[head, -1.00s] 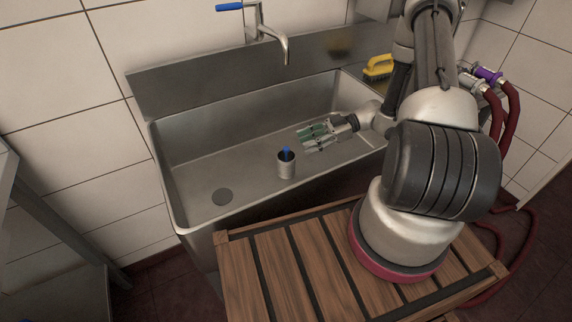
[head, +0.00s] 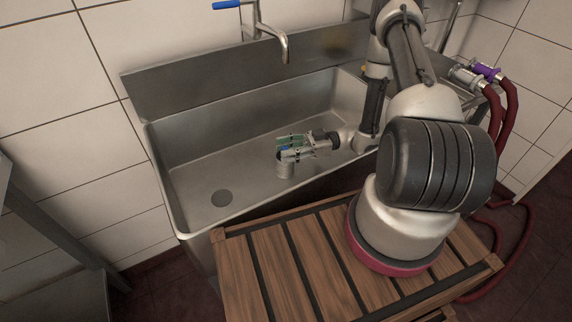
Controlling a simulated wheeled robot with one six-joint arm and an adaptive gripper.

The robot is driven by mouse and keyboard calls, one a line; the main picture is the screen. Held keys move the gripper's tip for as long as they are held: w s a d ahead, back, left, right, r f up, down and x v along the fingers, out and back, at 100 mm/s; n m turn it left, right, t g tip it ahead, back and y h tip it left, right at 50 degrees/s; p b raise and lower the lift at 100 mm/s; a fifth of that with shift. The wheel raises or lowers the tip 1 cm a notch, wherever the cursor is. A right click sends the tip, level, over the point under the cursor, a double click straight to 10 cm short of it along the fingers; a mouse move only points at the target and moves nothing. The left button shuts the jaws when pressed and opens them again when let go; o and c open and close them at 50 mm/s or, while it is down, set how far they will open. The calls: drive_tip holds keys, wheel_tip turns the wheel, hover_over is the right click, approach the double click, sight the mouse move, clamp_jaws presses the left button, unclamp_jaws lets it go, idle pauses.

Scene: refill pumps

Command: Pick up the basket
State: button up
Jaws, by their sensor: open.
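The basket looks like a small grey metal cup (head: 284,171) standing upright in the sink. A blue part (head: 283,148) shows at its top. My gripper (head: 284,146) reaches in from the right, lying roughly level, with its green-padded fingers over the top of the cup. The fingers are open and seem to lie on either side of the blue part. They hide the cup's rim, and I cannot tell whether they touch it.
A slatted wooden platform (head: 285,265) stands in front. Red hoses (head: 510,120) hang at right. The sink's left half is clear.

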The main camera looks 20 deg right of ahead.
drive_tip(key=c, duration=0.9)
drive_tip(key=shift+r, duration=0.1)
drive_tip(key=shift+c, duration=0.2)
